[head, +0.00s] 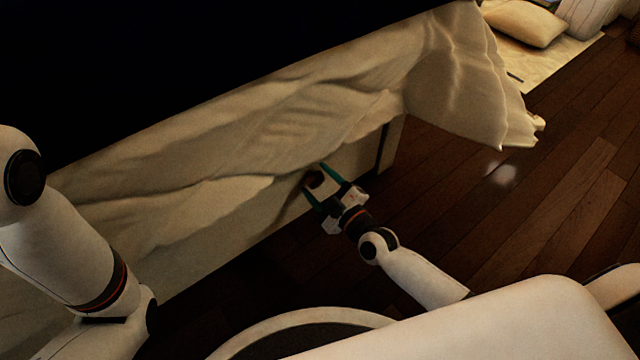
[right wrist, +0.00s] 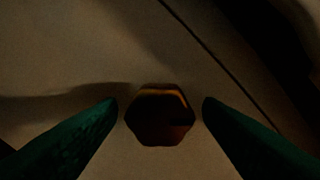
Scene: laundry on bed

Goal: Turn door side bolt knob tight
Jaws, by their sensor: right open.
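The bolt knob (right wrist: 160,116) is a dark brown, six-sided knob on a pale panel in the right wrist view. In the head view a small dark spot at the knob (head: 316,179) shows between my fingers, below the hanging cloth. My right gripper (head: 314,179) is open, with green fingers pointing at the panel. In the right wrist view the fingertips of my right gripper (right wrist: 160,104) stand on either side of the knob, with a narrow gap on each side. My left arm shows at the left of the head view, but its gripper is out of frame.
A cream, wrinkled cloth (head: 300,120) hangs over the side panel just above my right gripper. The wooden floor (head: 540,200) to the right is clear. A pillow (head: 525,22) lies on a pale mat at the upper right.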

